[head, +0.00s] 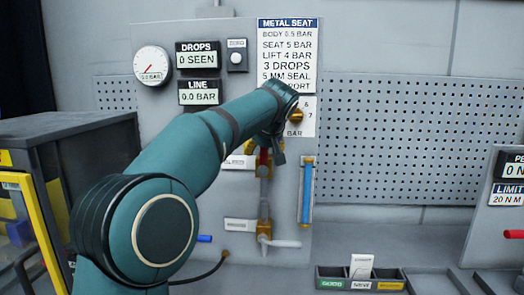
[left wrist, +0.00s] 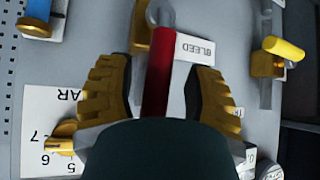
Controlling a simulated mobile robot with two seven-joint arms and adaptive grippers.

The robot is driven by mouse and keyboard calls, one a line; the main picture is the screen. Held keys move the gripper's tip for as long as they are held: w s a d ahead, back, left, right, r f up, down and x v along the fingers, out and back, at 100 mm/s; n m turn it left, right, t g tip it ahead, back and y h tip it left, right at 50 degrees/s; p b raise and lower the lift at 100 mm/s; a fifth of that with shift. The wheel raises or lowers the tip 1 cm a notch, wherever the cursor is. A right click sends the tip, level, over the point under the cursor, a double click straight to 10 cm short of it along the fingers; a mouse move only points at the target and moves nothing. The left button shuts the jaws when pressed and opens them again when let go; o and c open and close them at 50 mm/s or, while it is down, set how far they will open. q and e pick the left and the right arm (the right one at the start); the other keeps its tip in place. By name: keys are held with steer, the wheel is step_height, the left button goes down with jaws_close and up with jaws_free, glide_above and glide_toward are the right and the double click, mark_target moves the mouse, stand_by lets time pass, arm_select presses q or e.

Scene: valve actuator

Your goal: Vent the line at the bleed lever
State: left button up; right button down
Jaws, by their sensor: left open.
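The red bleed lever (left wrist: 157,80) lies between the open fingers of my left gripper (left wrist: 161,72) in the left wrist view, with a gap on each side. Its lower end is hidden by the gripper body. A BLEED label (left wrist: 196,49) is beside it, upside down in this view. In the head view, my left gripper (head: 274,152) is in front of the panel, and the red bleed lever (head: 264,157) shows only partly beside it. The line readout (head: 199,97) reads 0.0 BAR and the drops readout (head: 197,59) reads 0 SEEN. My right gripper is not in view.
A brass knob (head: 297,116) on a dial is close above the gripper. A yellow handle (left wrist: 284,48) is to one side. A blue tube (head: 306,190) stands to the right.

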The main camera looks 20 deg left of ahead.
arm_select(q)
steer(key=v, duration=1.1)
